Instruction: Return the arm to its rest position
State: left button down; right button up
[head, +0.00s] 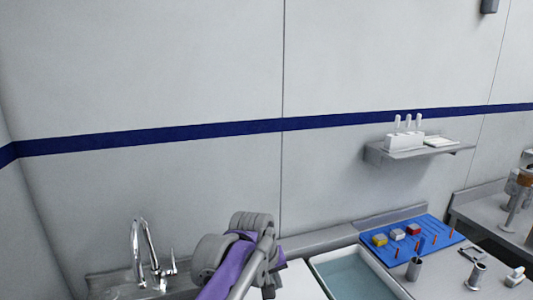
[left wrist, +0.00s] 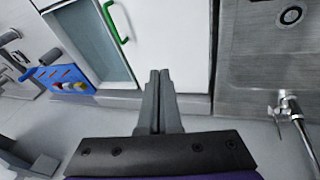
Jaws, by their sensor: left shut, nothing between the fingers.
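My left arm comes up from the bottom of the head view, with grey joints and a purple link; its fingers cannot be made out there. In the left wrist view my left gripper (left wrist: 159,76) is shut, its two grey fingers together with nothing between them. The fingers point over a white surface beside a metal sink (left wrist: 262,60). My right gripper is in neither view.
A chrome faucet (head: 140,255) stands left of my arm. To the right are a tray of bluish liquid (head: 350,280), a blue board (head: 440,231) with pegs and small blocks, and a wall shelf (head: 425,152). A green handle (left wrist: 113,25) shows near the tray.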

pick_arm(q)
jog(key=s+a+f+m+t+y, duration=0.1)
jog(key=s+a+f, duration=0.6)
jog(key=s+a, duration=0.3)
jog(key=s+a+f+m+t+y, duration=0.1)
jog(key=s+a+f, duration=0.6)
jog(key=s+a, duration=0.3)
jog(key=s, duration=0.2)
jog(key=shift+s+y, duration=0.3)
